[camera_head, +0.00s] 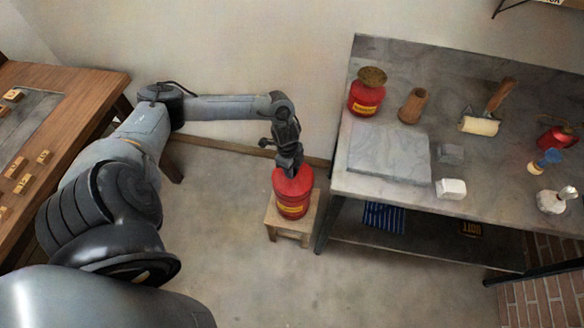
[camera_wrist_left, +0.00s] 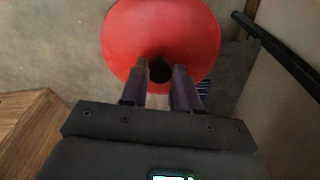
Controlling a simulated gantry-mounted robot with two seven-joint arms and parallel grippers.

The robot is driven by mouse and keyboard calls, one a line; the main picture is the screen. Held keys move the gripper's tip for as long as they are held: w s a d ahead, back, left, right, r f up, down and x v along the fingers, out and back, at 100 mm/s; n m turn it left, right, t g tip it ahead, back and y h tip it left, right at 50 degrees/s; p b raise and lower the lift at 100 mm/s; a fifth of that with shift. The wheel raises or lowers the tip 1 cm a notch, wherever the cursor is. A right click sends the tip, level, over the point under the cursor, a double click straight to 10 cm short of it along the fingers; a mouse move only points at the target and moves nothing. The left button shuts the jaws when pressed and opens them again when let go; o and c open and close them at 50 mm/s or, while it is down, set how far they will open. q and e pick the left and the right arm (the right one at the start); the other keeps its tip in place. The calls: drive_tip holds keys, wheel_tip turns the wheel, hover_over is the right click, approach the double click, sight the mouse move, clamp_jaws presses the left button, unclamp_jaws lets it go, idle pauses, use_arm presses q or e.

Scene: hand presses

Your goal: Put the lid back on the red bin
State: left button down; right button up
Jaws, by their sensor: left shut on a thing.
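The red bin (camera_head: 291,210), with a yellow label, stands upright on a small wooden stool (camera_head: 272,222) between the two tables. The red lid (camera_head: 292,180) is at the top of the bin, and from this angle I cannot tell whether it is seated or just above the rim. In the left wrist view the lid (camera_wrist_left: 128,42) is a red disc with a dark knob (camera_wrist_left: 160,70). My left gripper (camera_head: 290,168) points down over the bin and is shut on the lid's knob; its fingers (camera_wrist_left: 160,82) flank it. The bin's body is hidden under the lid in the wrist view.
The metal worktable (camera_head: 400,215) on the right holds another red can (camera_head: 366,98) with a brown top, a wooden cylinder (camera_head: 412,105), a roller (camera_head: 479,124), a grey slab (camera_head: 390,152) and a white block (camera_head: 450,188). A wooden table (camera_head: 90,85) stands left. The floor in front is clear.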

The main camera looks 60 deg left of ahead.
idle(0.7)
use_arm(q)
drive_tip(key=shift+f, duration=0.15)
drive_tip(key=shift+p, duration=0.65)
idle(0.5)
idle(0.3)
drive_tip(key=shift+c, duration=1.4)
unclamp_jaws()
